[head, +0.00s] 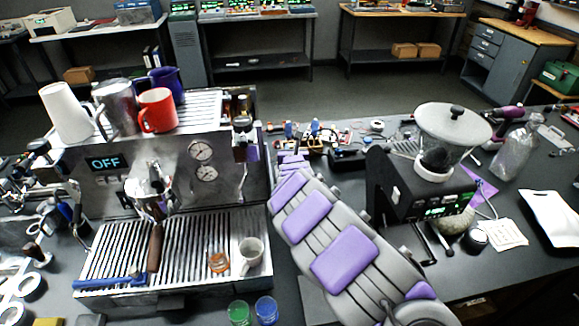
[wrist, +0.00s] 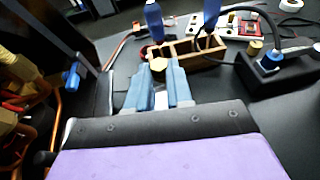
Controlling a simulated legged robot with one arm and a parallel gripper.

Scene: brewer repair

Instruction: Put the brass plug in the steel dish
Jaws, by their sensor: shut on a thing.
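In the wrist view my gripper (wrist: 158,84) has its blue-grey fingers closed on the brass plug (wrist: 158,68), a small gold hexagonal-looking piece at the fingertips. It is in front of a wooden block with compartments; I cannot tell whether the plug touches the block. In the head view my purple and grey arm reaches away across the bench between the espresso machine and the grinder, and hides the fingertips and the plug. I cannot pick out the steel dish with certainty in either view.
The wooden block (wrist: 190,50) holds blue-handled tools. A second brass piece (wrist: 253,46) stands right of it, near a black box (wrist: 272,68) with a cable. The espresso machine (head: 160,150) is left of my arm; the grinder (head: 420,185) is right. Small parts crowd the bench beyond.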

